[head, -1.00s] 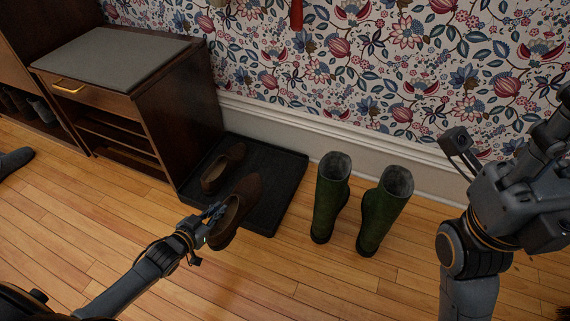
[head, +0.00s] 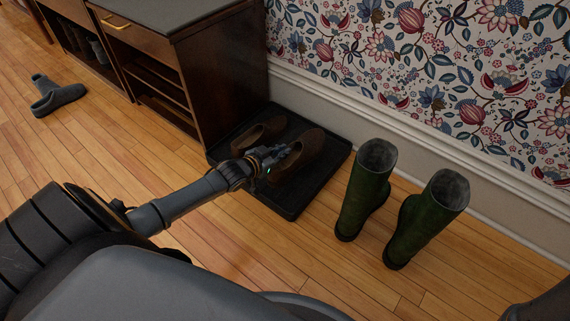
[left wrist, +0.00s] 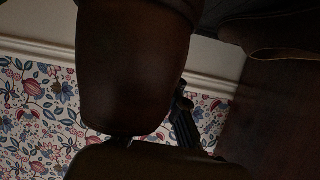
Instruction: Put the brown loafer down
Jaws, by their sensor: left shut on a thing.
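The brown loafer (head: 302,157) is over the black tray (head: 288,209), toe pointing away to the upper right, beside its mate. My left gripper (head: 282,158) is shut on its near, heel end. I cannot tell whether its sole touches the tray. The other brown loafer (head: 258,136) rests on the tray to the left, close to the cabinet. In the left wrist view the held loafer (left wrist: 132,65) fills the middle, dark and close, with part of a gripper finger beside it. My right gripper is out of view.
A pair of green boots (head: 364,190) stands on the wooden floor right of the tray. A dark wooden cabinet (head: 222,85) borders the tray on the left, and the papered wall is behind. The floor in front of the tray is clear.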

